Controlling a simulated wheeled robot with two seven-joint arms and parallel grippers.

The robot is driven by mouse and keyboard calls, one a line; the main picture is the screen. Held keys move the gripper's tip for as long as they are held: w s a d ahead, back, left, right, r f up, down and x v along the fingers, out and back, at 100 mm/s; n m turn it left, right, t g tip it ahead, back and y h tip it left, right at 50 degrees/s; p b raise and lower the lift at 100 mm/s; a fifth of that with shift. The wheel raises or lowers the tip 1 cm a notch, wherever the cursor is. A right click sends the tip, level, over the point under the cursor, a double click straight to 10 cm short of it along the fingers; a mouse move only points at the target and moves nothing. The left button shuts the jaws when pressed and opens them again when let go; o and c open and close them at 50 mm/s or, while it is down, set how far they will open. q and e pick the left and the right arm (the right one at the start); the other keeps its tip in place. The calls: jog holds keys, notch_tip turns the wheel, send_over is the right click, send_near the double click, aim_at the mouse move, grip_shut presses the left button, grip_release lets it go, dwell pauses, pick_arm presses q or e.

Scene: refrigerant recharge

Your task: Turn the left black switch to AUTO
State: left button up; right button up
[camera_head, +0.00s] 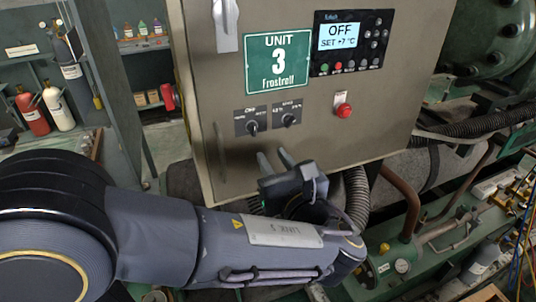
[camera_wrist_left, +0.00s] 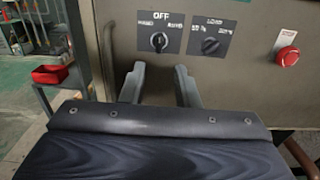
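The left black switch (camera_head: 252,127) sits on a dark plate on the lower front of the beige control cabinet. In the left wrist view this switch (camera_wrist_left: 159,41) stands under the word OFF, with a light mark near its middle. A second black switch (camera_head: 289,119) is just to its right, and it also shows in the wrist view (camera_wrist_left: 210,46). My left gripper (camera_head: 274,158) is below the two switches, its grey fingers spread and pointing up toward them. In the left wrist view the fingers (camera_wrist_left: 160,75) are apart with nothing between them. My right gripper is out of view.
A red emergency button (camera_head: 343,110) is right of the switches. Above are a green UNIT 3 sign (camera_head: 278,62) and a display panel (camera_head: 350,43) reading OFF. A cabinet handle (camera_head: 220,150) is at the left. Shelves with gas cylinders (camera_head: 57,107) stand far left; pipes (camera_head: 402,200) lie right.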

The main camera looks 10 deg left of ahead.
aim_at(255, 131)
pick_arm(q)
jog(key=b+x, duration=0.1)
jog(key=x, duration=0.8)
jog(key=shift+w+a+f+b, duration=0.15)
jog(key=shift+a+b, duration=0.1)
jog(key=shift+b, duration=0.15)
jog(key=shift+d, duration=0.1)
grip_shut()
jog(key=shift+p, duration=0.4)
jog(key=shift+r+m+p, duration=0.25)
jog(key=shift+m+p, duration=0.65)
jog(key=shift+p, duration=0.4)
jog(key=shift+f, duration=0.15)
